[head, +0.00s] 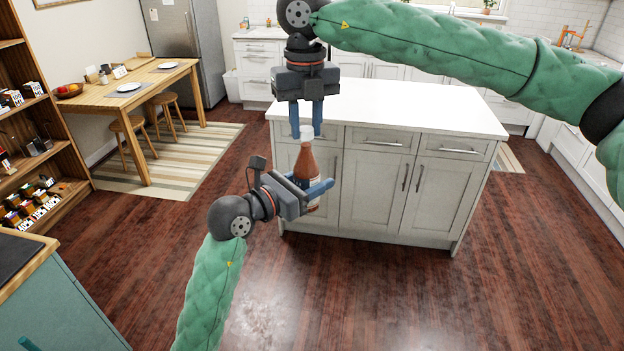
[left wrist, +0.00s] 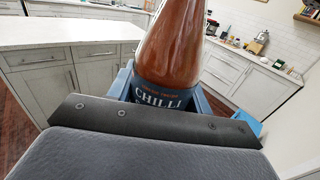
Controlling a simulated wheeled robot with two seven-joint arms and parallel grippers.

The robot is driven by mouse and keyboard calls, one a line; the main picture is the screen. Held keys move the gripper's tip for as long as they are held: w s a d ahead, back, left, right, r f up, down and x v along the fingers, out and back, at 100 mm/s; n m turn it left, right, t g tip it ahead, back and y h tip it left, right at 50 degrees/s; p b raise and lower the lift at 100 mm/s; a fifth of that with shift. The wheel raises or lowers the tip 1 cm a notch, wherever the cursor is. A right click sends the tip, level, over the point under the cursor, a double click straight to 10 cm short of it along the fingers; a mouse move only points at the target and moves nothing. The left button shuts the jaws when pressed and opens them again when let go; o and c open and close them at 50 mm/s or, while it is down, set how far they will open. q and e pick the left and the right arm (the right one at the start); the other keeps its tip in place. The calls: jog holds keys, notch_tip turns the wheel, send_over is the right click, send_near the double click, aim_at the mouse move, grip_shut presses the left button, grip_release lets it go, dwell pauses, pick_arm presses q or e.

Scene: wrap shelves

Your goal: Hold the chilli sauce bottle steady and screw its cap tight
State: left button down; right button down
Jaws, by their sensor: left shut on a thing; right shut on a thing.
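The chilli sauce bottle (head: 305,165) is reddish-brown with a dark label and stands upright in the air in front of the island. It also fills the middle of the left wrist view (left wrist: 170,55), where its label reads "CHILLI". My left gripper (head: 316,188) is shut on the bottle's body from the left. A pale cap (head: 307,132) sits at the top of the bottle. My right gripper (head: 307,120) points straight down from above, its blue fingers shut on the cap on either side. Whether thread shows under the cap is too small to tell.
A white-topped kitchen island (head: 420,108) stands just behind the bottle. A wooden shelf (head: 55,190) with jars and boxes is at the left, and a wooden table (head: 150,80) with stools stands beyond it. The dark wood floor in front is clear.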

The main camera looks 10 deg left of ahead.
jog(key=m, duration=0.7)
jog(key=shift+w+d, duration=0.1)
jog(key=m, duration=0.7)
jog(key=c, duration=1.1)
grip_release()
jog(key=shift+o, duration=0.2)
notch_tip(320, 180, up, 12)
jog(key=shift+f, duration=0.1)
